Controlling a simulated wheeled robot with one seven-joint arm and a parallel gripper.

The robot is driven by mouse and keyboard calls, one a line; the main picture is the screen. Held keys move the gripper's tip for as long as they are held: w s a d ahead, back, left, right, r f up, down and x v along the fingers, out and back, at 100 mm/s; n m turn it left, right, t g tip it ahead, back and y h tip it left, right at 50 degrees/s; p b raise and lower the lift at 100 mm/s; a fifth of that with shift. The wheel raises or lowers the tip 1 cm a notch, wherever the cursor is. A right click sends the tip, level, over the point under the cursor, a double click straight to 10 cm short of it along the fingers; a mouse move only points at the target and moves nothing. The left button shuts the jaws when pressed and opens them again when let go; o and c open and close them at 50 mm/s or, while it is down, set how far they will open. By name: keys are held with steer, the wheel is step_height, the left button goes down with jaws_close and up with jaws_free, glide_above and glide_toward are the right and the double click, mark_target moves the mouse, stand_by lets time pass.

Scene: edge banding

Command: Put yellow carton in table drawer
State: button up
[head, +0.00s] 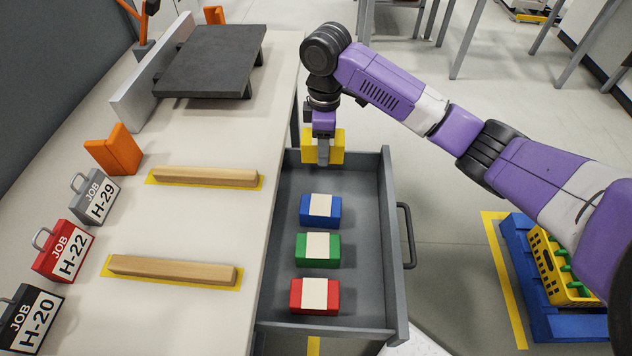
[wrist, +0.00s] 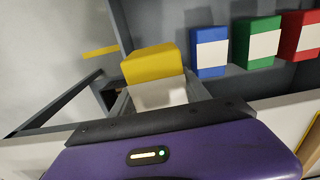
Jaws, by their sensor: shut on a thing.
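The yellow carton (head: 337,147) with a pale band is held in my gripper (head: 323,155) at the far end of the open table drawer (head: 362,250). In the wrist view the yellow carton (wrist: 153,63) is close in front of my gripper (wrist: 160,98), whose fingers are partly hidden. In the head view the carton overlaps the drawer's far wall. I cannot tell whether it touches the drawer floor. Blue (head: 332,210), green (head: 330,250) and red (head: 332,294) cartons with pale bands stand in a row in the drawer.
The tabletop left of the drawer holds wooden strips (head: 205,177), job tags (head: 92,198), an orange block (head: 112,150) and a dark raised plate (head: 210,60). The drawer handle (head: 407,236) sticks out right. A yellow crate (head: 556,268) sits on a blue pallet (head: 520,262) on the floor.

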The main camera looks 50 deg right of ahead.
mark_target(323, 185)
step_height(323, 185, down, 12)
steer(key=shift+f, duration=0.15)
stand_by(0.3)
steer(key=o, duration=1.4)
steer(key=shift+f, duration=0.15)
steer(key=shift+c, duration=0.2)
step_height(323, 185, up, 12)
steer(key=shift+r, duration=0.2)
